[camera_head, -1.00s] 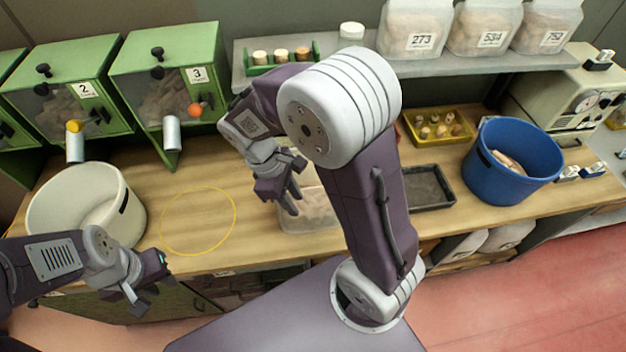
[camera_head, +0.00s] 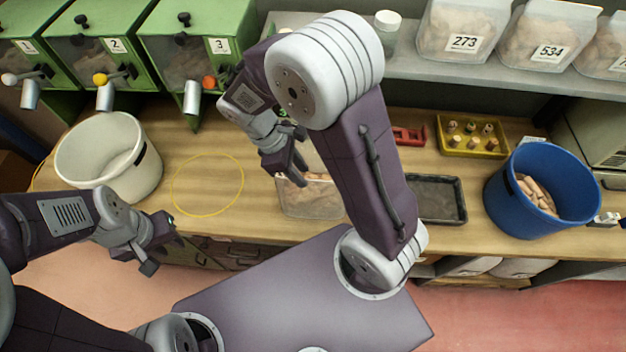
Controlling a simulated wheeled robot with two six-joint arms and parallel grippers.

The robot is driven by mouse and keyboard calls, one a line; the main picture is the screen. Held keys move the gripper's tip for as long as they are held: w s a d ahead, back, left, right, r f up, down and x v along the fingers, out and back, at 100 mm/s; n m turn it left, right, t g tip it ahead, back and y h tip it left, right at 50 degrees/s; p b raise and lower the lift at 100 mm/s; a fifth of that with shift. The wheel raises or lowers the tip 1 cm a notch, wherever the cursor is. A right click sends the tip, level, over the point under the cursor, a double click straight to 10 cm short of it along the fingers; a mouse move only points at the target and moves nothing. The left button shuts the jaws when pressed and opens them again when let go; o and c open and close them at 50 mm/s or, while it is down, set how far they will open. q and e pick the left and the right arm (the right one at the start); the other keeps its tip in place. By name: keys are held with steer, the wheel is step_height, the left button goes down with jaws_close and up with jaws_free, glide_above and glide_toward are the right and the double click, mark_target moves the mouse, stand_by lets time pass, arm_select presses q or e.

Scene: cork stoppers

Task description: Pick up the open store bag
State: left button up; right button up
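A clear, open-topped bag or container (camera_head: 312,208) with cork-coloured contents stands on the wooden counter, in the middle of the head view. I take it for the open store bag; my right arm hides part of it. My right gripper (camera_head: 290,172) points down at its back left part, fingers apart. I cannot tell whether they touch it. My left gripper (camera_head: 163,252) is open and empty in front of the counter's edge, lower left of the bag.
A white bucket (camera_head: 85,160) and a yellow ring (camera_head: 208,213) lie left of the bag. A black tray (camera_head: 437,199), yellow cork tray (camera_head: 470,151) and blue bucket (camera_head: 520,200) stand right.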

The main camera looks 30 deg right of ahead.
steer(key=shift+s+d+f, duration=0.5)
steer(key=shift+f, duration=0.25)
steer(key=p+x, duration=0.1)
steer(key=x, duration=0.4)
steer(key=shift+w+f, duration=0.1)
steer(key=shift+f, duration=0.1)
jaws_close()
stand_by(1.3)
